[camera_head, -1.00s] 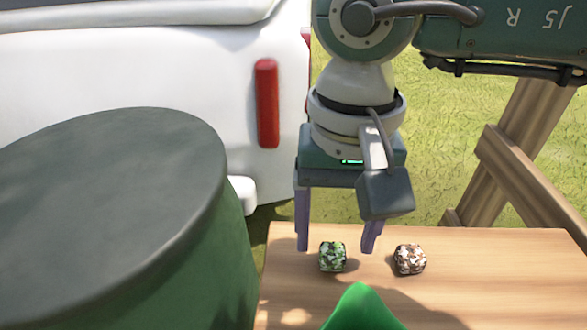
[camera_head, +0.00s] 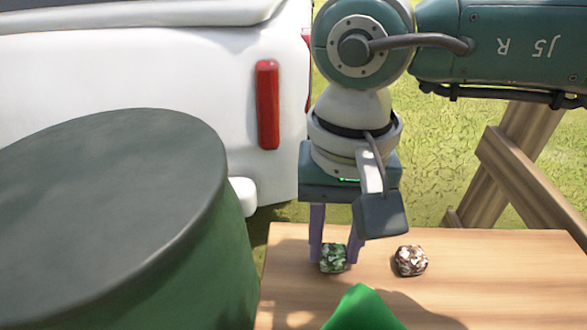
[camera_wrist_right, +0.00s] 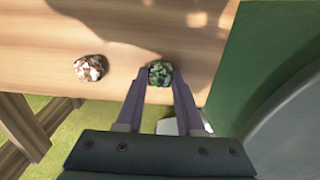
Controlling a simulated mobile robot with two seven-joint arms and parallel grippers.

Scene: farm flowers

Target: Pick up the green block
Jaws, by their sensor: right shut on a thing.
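The green block (camera_head: 333,259) is a small mottled green-and-white cube on the wooden table (camera_head: 480,265). My right gripper (camera_head: 335,258) points down with its purple fingers on either side of the block, shut on it. The block appears to rest on the table top. In the right wrist view the green block (camera_wrist_right: 160,73) sits between the fingertips of my right gripper (camera_wrist_right: 159,80). My left gripper is not in view.
A brown-and-white mottled block (camera_head: 410,260) lies on the table to the right of the green one. A bright green pointed object (camera_head: 361,310) stands at the near edge. A large dark green drum (camera_head: 110,210) fills the left. A white vehicle (camera_head: 130,70) stands behind.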

